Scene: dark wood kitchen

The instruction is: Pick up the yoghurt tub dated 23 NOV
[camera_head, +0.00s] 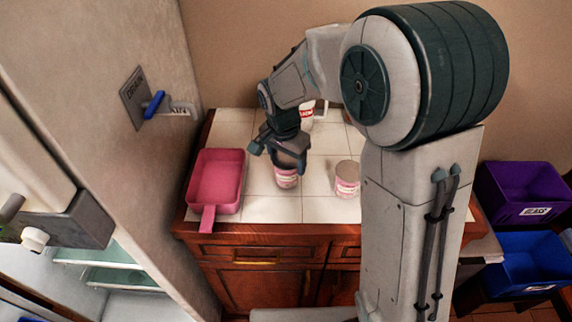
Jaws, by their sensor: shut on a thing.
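My gripper (277,154) reaches down over the tiled counter and is shut on a pink and white yoghurt tub (287,178). The gripper covers the top of this tub. I cannot tell whether the tub touches the counter. A second, similar pink and white tub (347,180) stands upright on the counter to the right, apart from the gripper. A white container with a red label (307,113) stands farther back, partly hidden behind my arm. No date on any of them is readable at this size.
A pink square pan (217,180) lies at the counter's left, its handle over the front edge. A wall with a blue-handled drain valve (154,104) rises at left. Purple (524,190) and blue (530,262) bins stand at right. Bare tiles (270,208) lie in front of the held tub.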

